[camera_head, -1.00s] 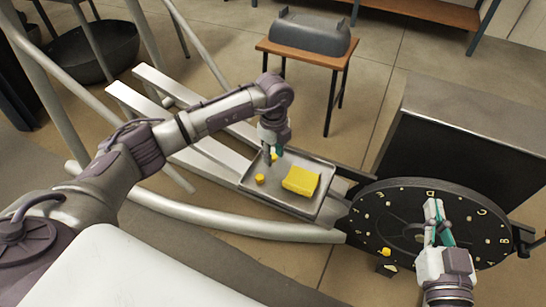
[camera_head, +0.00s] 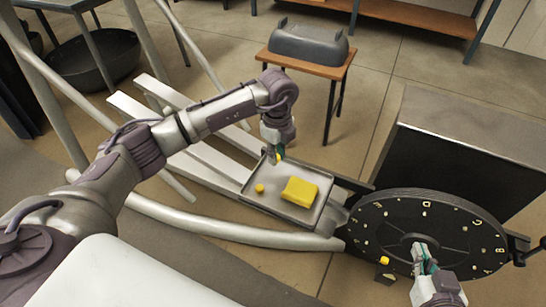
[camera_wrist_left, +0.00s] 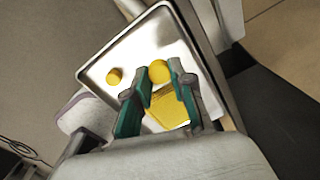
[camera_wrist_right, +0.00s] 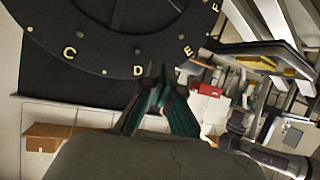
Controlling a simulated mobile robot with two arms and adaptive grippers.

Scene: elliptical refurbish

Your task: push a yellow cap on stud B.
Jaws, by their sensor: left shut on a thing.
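My left gripper (camera_head: 278,155) is over the far part of the metal tray (camera_head: 325,205), shut on a yellow cap (camera_wrist_left: 159,71), which shows between its fingertips in the left wrist view. A second yellow cap (camera_head: 259,188) lies on the tray at left. The black round plate (camera_head: 365,225) carries letters and small studs around its rim. Another yellow cap (camera_head: 384,260) sits at its near-left rim. Stud B is at the right side of the plate, too small to make out clearly. My right gripper (camera_head: 420,250) is over the near part of the plate, fingertips together, with nothing seen between them.
A yellow block (camera_head: 300,191) lies on the tray. A large dark box (camera_head: 450,150) stands behind the plate. A small wooden table (camera_head: 310,64) with a grey cover (camera_head: 308,40) stands at the back. Pale tubes and rails surround the tray.

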